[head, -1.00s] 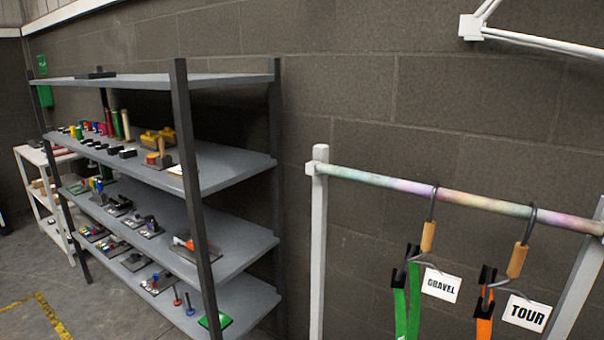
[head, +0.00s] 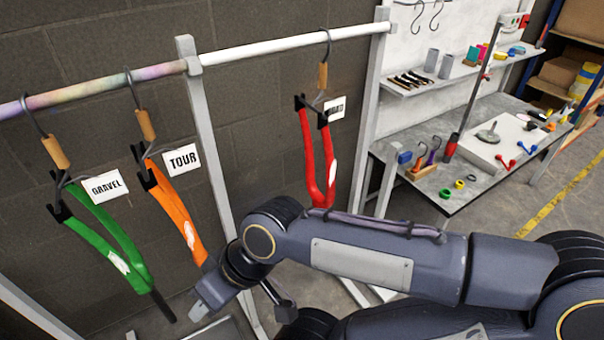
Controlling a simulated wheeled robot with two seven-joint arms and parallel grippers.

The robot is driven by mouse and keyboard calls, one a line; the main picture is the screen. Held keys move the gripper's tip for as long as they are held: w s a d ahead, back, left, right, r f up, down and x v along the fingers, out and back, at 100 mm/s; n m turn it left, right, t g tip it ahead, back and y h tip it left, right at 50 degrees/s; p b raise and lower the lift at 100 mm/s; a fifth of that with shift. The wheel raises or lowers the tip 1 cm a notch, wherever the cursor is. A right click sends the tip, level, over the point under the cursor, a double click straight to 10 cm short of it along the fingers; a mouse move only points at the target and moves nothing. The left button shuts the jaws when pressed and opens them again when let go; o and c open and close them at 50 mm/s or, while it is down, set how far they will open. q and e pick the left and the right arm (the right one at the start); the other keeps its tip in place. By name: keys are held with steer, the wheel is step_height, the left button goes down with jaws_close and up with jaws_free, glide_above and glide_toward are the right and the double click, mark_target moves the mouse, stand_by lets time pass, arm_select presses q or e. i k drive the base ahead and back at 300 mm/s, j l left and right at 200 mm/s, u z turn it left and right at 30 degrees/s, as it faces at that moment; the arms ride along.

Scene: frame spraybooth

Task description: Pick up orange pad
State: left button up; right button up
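I cannot surely pick out an orange pad. The clearest orange thing is a long orange forked part (head: 176,212), hanging from a hook with a TOUR tag on the rail at left. Several small coloured blocks (head: 484,54), too small to tell apart well, stand on the upper shelf of the bench at right. My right gripper (head: 240,303) is low in the picture, below the orange part's lower end. Its two fingers look spread apart with nothing between them. My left gripper is not in view.
A green part (head: 105,240) and a red part (head: 318,160) hang either side of the orange one. White rack posts (head: 215,140) stand close behind my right arm. The workbench (head: 472,190) at right holds small tools. Open floor (head: 560,215) lies right of it.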

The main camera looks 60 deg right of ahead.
mark_target(551, 126)
steer(key=z, duration=3.65)
